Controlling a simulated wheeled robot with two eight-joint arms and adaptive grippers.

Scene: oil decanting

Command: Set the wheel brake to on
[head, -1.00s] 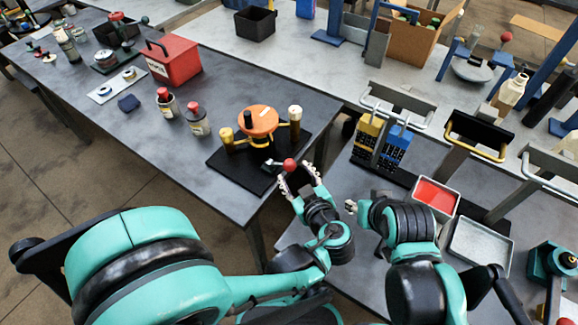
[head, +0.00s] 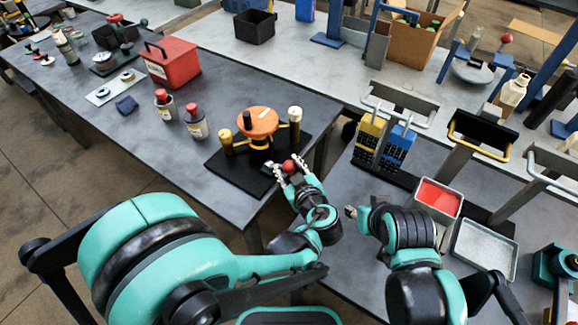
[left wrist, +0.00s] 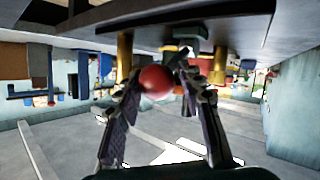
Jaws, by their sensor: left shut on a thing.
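The wheel device is an orange disc (head: 257,122) on a black base plate (head: 222,166), between a yellow post (head: 226,141) and a taller post with a pale top (head: 295,115). At the plate's front right edge is a small lever ending in a red ball knob (head: 290,166). My left gripper (head: 286,170) has its fingers on both sides of the knob and is shut on it. The left wrist view shows the red knob (left wrist: 156,81) between the fingertips (left wrist: 160,75). My right gripper (head: 351,211) is away to the right, its fingers too small to judge.
Two red-capped bottles (head: 196,122) and a red box (head: 171,61) stand left of the device on the grey table (head: 185,150). On the right are a red tray (head: 437,197), a grey tray (head: 486,247) and yellow and blue blocks (head: 396,147).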

